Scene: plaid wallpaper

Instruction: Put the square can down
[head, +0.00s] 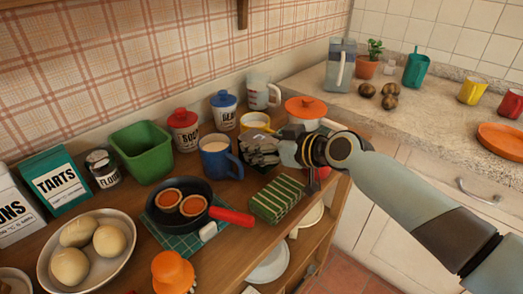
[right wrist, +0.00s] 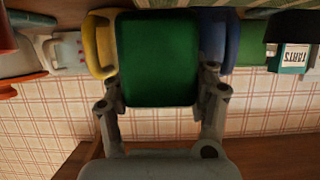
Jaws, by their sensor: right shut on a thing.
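My right gripper (head: 262,150) reaches in from the right over the wooden counter, in front of the yellow mug and beside the blue mug. In the right wrist view, which is upside down, its two fingers (right wrist: 160,100) are closed on the sides of a green square can (right wrist: 158,58) with rounded corners. In the head view the can is largely hidden by the gripper. I cannot tell whether its base touches the counter. My left gripper is not in view.
A blue mug (head: 217,158) and yellow mug (head: 256,121) stand close by. A green striped block (head: 277,199) lies in front. A pan (head: 170,221) with a red handle is at the left, and a red-orange lidded pot (head: 305,106) behind. Free counter is scarce here.

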